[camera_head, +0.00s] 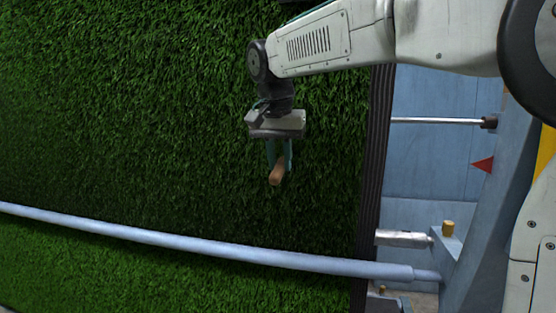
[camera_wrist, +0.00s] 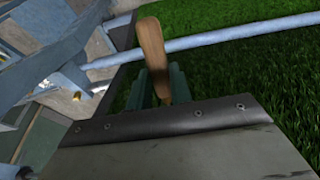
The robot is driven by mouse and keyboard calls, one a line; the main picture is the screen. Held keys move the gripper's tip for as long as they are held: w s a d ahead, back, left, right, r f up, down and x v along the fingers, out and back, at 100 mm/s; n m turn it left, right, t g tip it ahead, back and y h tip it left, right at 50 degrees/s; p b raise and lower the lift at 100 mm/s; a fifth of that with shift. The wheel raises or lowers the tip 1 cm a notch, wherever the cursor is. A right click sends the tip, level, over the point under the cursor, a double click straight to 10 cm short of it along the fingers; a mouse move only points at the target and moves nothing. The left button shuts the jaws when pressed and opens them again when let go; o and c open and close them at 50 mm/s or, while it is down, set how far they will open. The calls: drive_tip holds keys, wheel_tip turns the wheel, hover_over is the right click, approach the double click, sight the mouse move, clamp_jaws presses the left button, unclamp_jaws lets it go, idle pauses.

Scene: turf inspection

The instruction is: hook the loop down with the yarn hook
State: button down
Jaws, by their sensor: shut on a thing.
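My gripper (camera_head: 279,158) hangs over the green turf (camera_head: 130,120) with its fingers pointing down in the head view. It is shut on a brown wooden handle (camera_head: 277,174), which I take to be the yarn hook's. The handle also shows in the wrist view (camera_wrist: 151,50), standing out beyond the greenish fingers (camera_wrist: 158,88). The hook's metal tip cannot be made out in either view. No loop can be picked out from the turf pile.
A pale blue-grey bar (camera_head: 200,243) runs across the turf below my gripper. A dark edge strip (camera_head: 375,160) bounds the turf on the right. Beyond it stand a blue frame (camera_head: 430,170), a metal rod (camera_head: 435,121), a red triangular marker (camera_head: 483,165) and a brass-coloured knob (camera_head: 448,228).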

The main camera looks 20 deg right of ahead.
sight(272, 172)
drive_tip(key=shift+w+d+r, duration=0.2)
drive_tip(key=shift+w+d, duration=0.2)
drive_tip(key=shift+w, duration=0.2)
drive_tip(key=shift+f, duration=0.1)
drive_tip(key=shift+x, duration=2.15)
drive_tip(key=shift+v, duration=1.4)
drive_tip(key=shift+v, duration=0.9)
drive_tip(key=shift+s+a+f, duration=0.4)
drive_tip(key=shift+s+a, duration=0.35)
drive_tip(key=shift+s, duration=0.3)
drive_tip(key=shift+s+a+f, duration=0.35)
drive_tip(key=shift+s+a, duration=0.4)
drive_tip(key=shift+s, duration=0.3)
drive_tip(key=shift+s+a+f, duration=0.4)
drive_tip(key=shift+s+a, duration=0.4)
drive_tip(key=shift+s, duration=0.2)
